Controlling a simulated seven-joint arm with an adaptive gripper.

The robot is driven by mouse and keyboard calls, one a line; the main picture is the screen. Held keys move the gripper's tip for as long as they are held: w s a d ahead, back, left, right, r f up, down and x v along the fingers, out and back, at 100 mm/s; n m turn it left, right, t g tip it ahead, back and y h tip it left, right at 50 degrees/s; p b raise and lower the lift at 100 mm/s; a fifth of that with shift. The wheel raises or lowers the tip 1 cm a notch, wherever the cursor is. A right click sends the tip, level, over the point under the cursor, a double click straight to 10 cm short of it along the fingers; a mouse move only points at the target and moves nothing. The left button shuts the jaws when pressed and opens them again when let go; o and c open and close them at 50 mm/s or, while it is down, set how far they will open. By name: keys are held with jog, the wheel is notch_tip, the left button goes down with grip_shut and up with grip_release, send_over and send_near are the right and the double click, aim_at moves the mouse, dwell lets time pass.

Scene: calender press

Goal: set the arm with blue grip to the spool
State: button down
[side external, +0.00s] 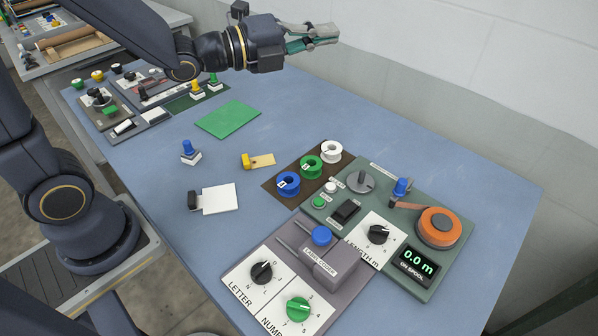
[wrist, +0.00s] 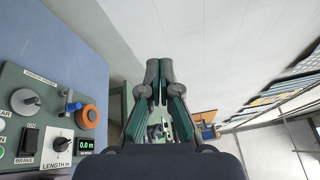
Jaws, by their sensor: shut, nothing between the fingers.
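The small arm with a blue grip (side external: 402,188) is on the green machine panel (side external: 405,278). Its brown bar points toward the orange spool (side external: 438,222), with its end close to the rim; I cannot tell whether they touch. The blue grip also shows in the wrist view (wrist: 71,106), left of the orange spool (wrist: 88,117). My gripper (side external: 336,36) is shut and empty, raised high above the far side of the table. In the wrist view my gripper (wrist: 159,68) points past the panel, which lies to its left.
A grey disc with a handle (side external: 360,181), a black brake switch (side external: 346,211), a length dial (side external: 378,235) and a display reading 0.0 m (side external: 416,266) share the panel. A label loader (side external: 333,260) stands in front. White, green and blue reels (side external: 310,167) are left. A wall runs behind.

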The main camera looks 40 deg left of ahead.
aim_at(405, 184)
jog(key=s+d+f+h, duration=0.1)
jog(key=s+d+f, duration=0.1)
jog(key=f, duration=0.7)
jog(key=s+d+f+g+h, duration=0.1)
jog(key=s+f, duration=0.4)
jog(key=f, duration=0.5)
jog(key=s+d+f+g+h, duration=0.1)
jog(key=s+d+f, duration=0.2)
jog(key=f, duration=0.6)
jog(key=shift+s+d+f, duration=0.2)
jog(key=shift+f, duration=0.2)
jog(key=shift+w, duration=0.1)
jog(key=shift+w+d+h, duration=0.3)
jog(key=shift+w+d, duration=0.75)
jog(key=shift+w, duration=0.1)
jog(key=shift+w+d+f, duration=0.1)
jog(key=shift+w+f, duration=0.1)
jog(key=shift+w+d, duration=0.25)
jog(key=x, duration=1.5)
jog(key=shift+w+d+r, duration=0.1)
jog(key=shift+w, duration=0.25)
